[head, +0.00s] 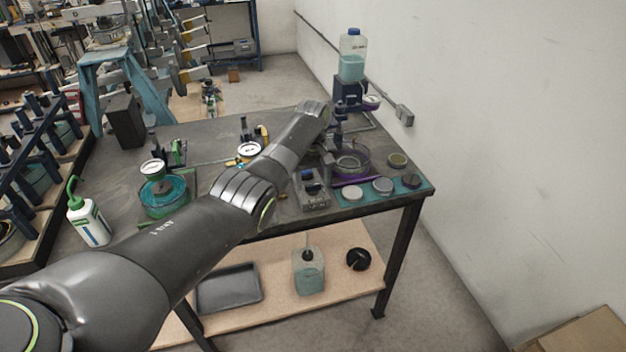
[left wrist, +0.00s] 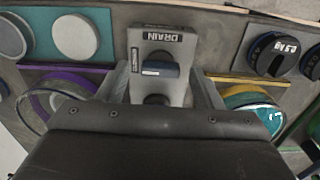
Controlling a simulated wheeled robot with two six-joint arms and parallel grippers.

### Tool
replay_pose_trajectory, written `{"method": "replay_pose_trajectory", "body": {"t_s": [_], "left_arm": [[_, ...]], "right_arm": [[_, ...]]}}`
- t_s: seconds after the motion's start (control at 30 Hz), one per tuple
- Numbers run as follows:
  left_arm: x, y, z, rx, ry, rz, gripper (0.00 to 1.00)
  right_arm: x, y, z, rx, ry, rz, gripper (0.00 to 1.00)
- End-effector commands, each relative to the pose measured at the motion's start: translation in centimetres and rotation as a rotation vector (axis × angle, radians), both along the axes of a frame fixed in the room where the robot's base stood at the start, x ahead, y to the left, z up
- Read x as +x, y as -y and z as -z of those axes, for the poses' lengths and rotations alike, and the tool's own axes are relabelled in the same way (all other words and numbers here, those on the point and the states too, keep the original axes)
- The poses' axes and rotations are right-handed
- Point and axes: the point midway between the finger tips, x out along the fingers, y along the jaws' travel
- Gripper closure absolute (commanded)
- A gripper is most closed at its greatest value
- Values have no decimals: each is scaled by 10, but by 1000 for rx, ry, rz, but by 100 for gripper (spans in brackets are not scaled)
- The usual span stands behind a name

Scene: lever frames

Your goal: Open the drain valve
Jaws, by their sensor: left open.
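The drain valve is a grey block (left wrist: 172,41) marked DRAIN, with a dark blue handle (left wrist: 153,68) lying crosswise on its face in the left wrist view. In the head view the grey valve block (head: 312,191) sits near the front edge of the workbench. My left gripper (left wrist: 160,88) is open, with one finger on each side of the valve block in the picture. I cannot tell whether the fingers touch it. The gripper's body hides the near part of the block. In the head view, my left arm reaches over the bench from the left. My right gripper is not in view.
The workbench (head: 222,143) carries a purple-rimmed dish (head: 351,162) and several round discs near the valve. A bottle of teal liquid (head: 352,54) stands at the back. A teal dish (head: 163,196) is at the left. A wall (head: 500,130) bounds the right.

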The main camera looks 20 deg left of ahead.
Motion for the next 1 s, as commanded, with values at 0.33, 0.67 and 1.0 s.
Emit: {"method": "replay_pose_trajectory", "body": {"t_s": [0.33,0.67,1.0], "left_arm": [[0,0,6,1,1,0,40],[0,0,6,1,1,0,78],[0,0,5,0,0,32,85]], "right_arm": [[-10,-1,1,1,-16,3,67],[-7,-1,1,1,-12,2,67],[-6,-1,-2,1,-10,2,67]]}}
